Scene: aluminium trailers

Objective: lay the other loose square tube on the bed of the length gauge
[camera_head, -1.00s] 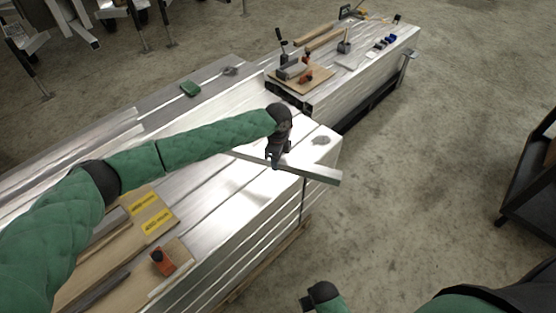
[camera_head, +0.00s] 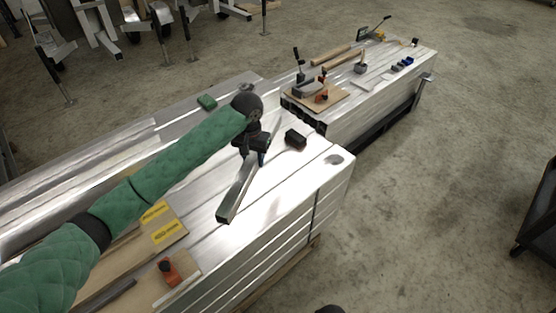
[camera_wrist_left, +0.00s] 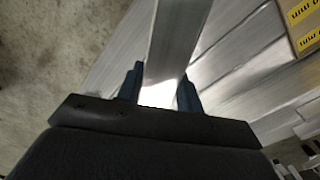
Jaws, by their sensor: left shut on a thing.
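My left gripper (camera_head: 252,152) is shut on a bare aluminium square tube (camera_head: 238,190). It holds the tube over the near stack of aluminium profiles, with one end pointing toward the front of the stack. In the left wrist view the tube (camera_wrist_left: 178,40) sits between the two blue-grey fingers and runs away from the palm. A plywood fixture (camera_head: 185,234) with yellow labels, seemingly the length gauge, lies left of the tube's near end. A dark grey bar (camera_head: 108,297) lies along it. My left arm covers part of the fixture. My right gripper's fingers are not visible.
An orange-and-black clamp (camera_head: 168,270) stands at the fixture's front. A black block (camera_head: 295,139) lies on the near stack (camera_head: 290,183), right of my gripper. The far stack (camera_head: 365,103) carries a plywood jig (camera_head: 330,98) and small tools. A green item (camera_head: 207,102) lies behind my arm.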

